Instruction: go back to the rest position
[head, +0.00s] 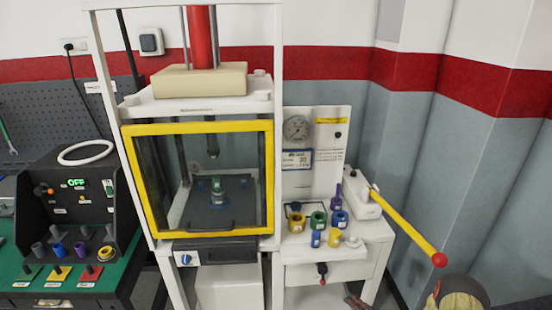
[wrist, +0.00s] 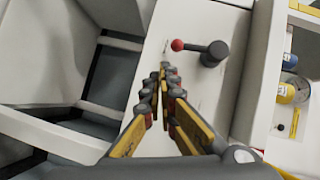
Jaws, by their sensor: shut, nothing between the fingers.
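My gripper (wrist: 164,72) shows in the wrist view with its yellow and dark fingers converging until the tips meet. It is shut and nothing is visible between the fingers. Its tips point at a white cabinet front (wrist: 205,25), just left of a dark lever with a red knob (wrist: 178,45). I cannot tell whether the tips touch the cabinet. In the head view the lever with the red knob (head: 322,268) is on the front of the white stand. A dark shape at the bottom edge there may be my fingers, mostly cut off.
A press with a yellow-framed guard (head: 197,128) stands in the middle, with a green-topped part (head: 217,187) inside. Coloured rings and cylinders stand on the white stand (head: 372,232). A long yellow lever (head: 405,225) juts out rightward. A green bench (head: 125,285) is at left.

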